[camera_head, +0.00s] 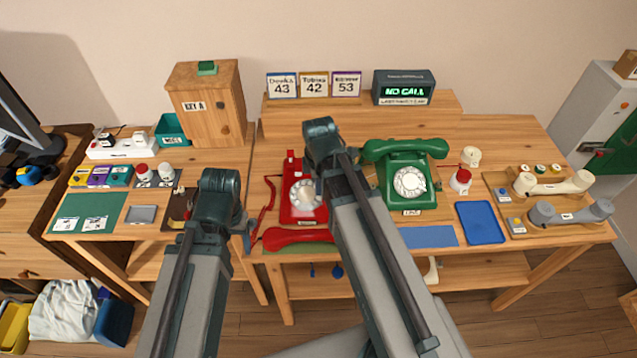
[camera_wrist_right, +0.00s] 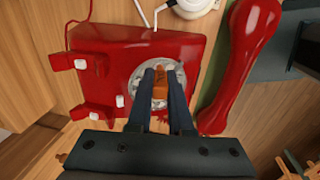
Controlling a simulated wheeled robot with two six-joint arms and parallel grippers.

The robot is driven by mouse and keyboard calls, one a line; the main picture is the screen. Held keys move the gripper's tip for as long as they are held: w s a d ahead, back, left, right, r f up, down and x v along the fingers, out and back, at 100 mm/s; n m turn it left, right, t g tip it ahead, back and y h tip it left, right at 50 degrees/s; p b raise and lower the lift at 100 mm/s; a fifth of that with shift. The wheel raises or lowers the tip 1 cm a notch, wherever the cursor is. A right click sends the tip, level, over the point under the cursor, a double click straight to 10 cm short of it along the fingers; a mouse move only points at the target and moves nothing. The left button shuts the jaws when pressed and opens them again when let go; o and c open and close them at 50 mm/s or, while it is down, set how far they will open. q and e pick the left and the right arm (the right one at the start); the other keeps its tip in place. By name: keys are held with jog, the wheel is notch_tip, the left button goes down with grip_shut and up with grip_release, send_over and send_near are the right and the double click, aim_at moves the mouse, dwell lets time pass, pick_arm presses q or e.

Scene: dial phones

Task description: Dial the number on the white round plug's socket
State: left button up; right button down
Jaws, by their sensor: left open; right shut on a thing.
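A red dial phone (camera_head: 296,203) stands on the middle table; its pale round dial (camera_head: 307,195) faces up. Its red handset (camera_head: 298,236) lies off the cradle in front of it. My right gripper (camera_wrist_right: 161,76) is over the dial, shut on a small orange-brown piece (camera_wrist_right: 160,88), which partly covers the dial. I cannot tell whether the piece touches the dial. My left gripper (camera_head: 243,228) is open, left of the red phone. A white power strip (camera_head: 122,148) with plugs stands at the back left; its numbers are too small to read.
A green phone (camera_head: 408,178) with its handset on stands to the right. The display (camera_head: 404,88) reads "NO CALL". Cards with 43, 42 and 53 (camera_head: 314,84) stand at the back. A wooden cabinet (camera_head: 207,102) is back left. A blue tray (camera_head: 480,222) lies front right.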

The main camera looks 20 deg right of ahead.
jog(key=shift+s+a+f, duration=0.1)
jog(key=shift+s+f, duration=0.1)
jog(key=shift+s, duration=0.3)
jog(key=shift+s+a+f, duration=0.1)
jog(key=shift+a, duration=0.05)
jog(key=shift+s+a+r+p, duration=0.1)
jog(key=shift+s+r+p, duration=0.1)
jog(key=shift+r+p, duration=0.25)
jog(key=shift+s+r+p, duration=0.15)
jog(key=shift+r+p, duration=0.05)
jog(key=shift+r, duration=0.3)
jog(key=shift+f, duration=0.1)
jog(key=shift+w, duration=0.1)
jog(key=shift+w+a+r+p, duration=0.25)
jog(key=shift+w+a, duration=0.45)
jog(key=shift+a, duration=0.2)
jog(key=shift+w+a+r+p, duration=0.25)
jog(key=shift+w+a, duration=0.4)
jog(key=shift+a, duration=0.3)
jog(key=shift+w+a+r+p, duration=0.25)
jog(key=shift+w+a, duration=0.45)
jog(key=shift+a, duration=0.2)
jog(key=shift+f, duration=0.1)
